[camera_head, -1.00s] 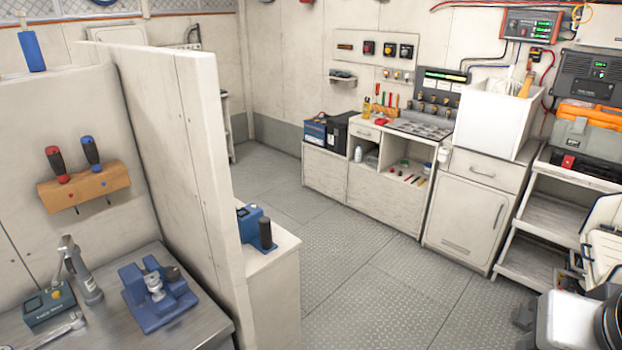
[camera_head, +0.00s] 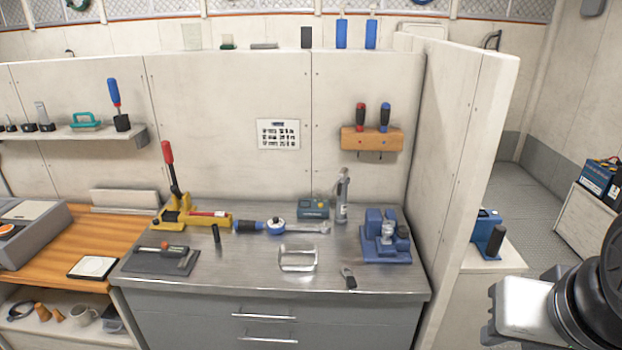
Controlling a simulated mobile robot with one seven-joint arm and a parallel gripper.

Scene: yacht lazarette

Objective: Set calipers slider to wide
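I cannot make out the calipers for sure. A small grey and dark tool (camera_head: 348,277) lies at the front right of the metal workbench (camera_head: 220,281); its type is too small to tell. A bright metal U-shaped piece (camera_head: 298,268) sits near the bench's middle. White and black parts of my arm fill the lower right corner, right of the bench and apart from it. My gripper's fingers do not show.
A partition (camera_head: 462,150) rises at the bench's right. The bench's front strip is mostly clear.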

